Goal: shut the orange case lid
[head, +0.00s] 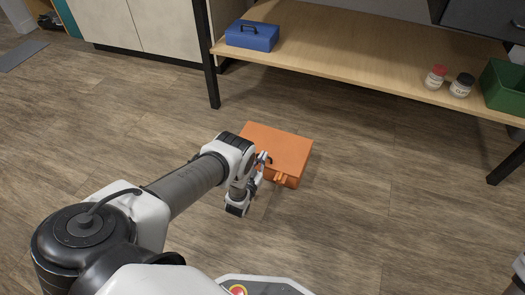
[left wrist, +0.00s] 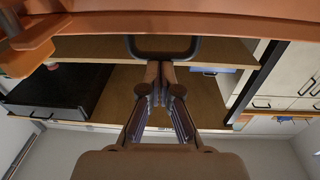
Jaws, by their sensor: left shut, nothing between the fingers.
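The orange case (head: 289,148) lies on the wooden floor. Its lid looks down over the base in the head view, but I cannot tell whether a small gap remains. A latch (head: 284,179) shows on its front side. My left gripper (head: 264,161) is at the case's near left edge, partly covering it; contact is unclear. In the left wrist view the gripper (left wrist: 160,72) has its fingers together and empty, and an orange part of the case (left wrist: 210,28) fills the top edge. My right gripper is out of view.
A low wooden shelf (head: 340,72) stands behind the case on dark legs. It holds a blue box (head: 252,38), two jars (head: 435,78) and a green bin (head: 503,88). The floor right of the case is clear.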

